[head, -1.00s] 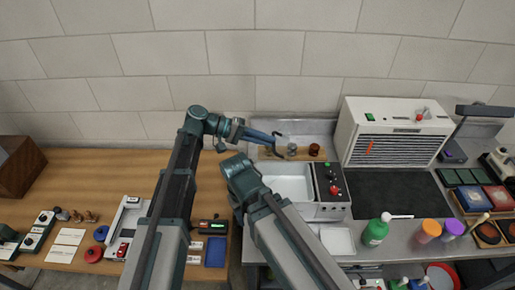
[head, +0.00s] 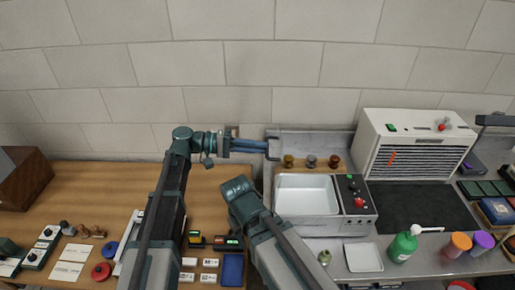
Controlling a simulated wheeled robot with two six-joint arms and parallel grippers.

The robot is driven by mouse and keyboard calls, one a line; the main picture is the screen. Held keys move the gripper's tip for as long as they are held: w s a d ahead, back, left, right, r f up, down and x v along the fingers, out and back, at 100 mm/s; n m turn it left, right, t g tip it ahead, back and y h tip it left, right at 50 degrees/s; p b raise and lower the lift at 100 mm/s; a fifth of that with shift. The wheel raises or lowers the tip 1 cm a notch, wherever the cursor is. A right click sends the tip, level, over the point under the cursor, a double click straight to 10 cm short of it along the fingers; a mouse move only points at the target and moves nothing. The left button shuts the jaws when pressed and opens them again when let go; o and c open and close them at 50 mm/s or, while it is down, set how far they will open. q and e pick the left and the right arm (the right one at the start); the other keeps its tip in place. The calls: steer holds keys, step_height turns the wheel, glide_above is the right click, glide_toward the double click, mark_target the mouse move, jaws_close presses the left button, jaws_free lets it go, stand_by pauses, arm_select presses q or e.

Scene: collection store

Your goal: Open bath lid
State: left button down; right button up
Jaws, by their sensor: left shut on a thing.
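The bath (head: 307,196) is a white rectangular basin in a grey unit on the metal bench, and its inside is in plain sight. A grey metal panel (head: 318,143) stands upright behind it, perhaps the raised lid. My left gripper (head: 270,148) is at the panel's left edge, behind and left of the basin. It is shut on a dark hook-shaped piece, which looks like the lid's handle; how that joins the panel is unclear. My right arm rises in front of the bath's left side, and its gripper does not show.
A control panel (head: 357,196) with a red knob is on the bath's right. Several small jars stand on a wooden strip (head: 322,167) behind the basin. A white vented box (head: 415,145) stands at right. A green bottle (head: 403,246) and white tray (head: 363,258) are in front.

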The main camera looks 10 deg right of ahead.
arm_select(q)
steer(key=shift+s+a+f, duration=0.2)
steer(key=shift+a+f, duration=0.15)
steer(key=shift+f, duration=0.2)
arm_select(e)
steer(key=shift+w+a+f, duration=0.1)
steer(key=shift+a+f, duration=0.1)
steer(key=shift+a, duration=0.15)
arm_select(q)
steer(key=c, duration=1.2)
jaws_free()
steer(key=shift+o, duration=1.4)
steer(key=shift+w+d, duration=0.15)
arm_select(e)
steer(key=shift+d, duration=0.1)
arm_select(q)
steer(key=p+v, duration=0.1)
steer(key=v, duration=1.3)
steer(key=shift+r+p, duration=0.15)
steer(key=shift+p, duration=0.25)
arm_select(e)
steer(key=shift+r, duration=0.9)
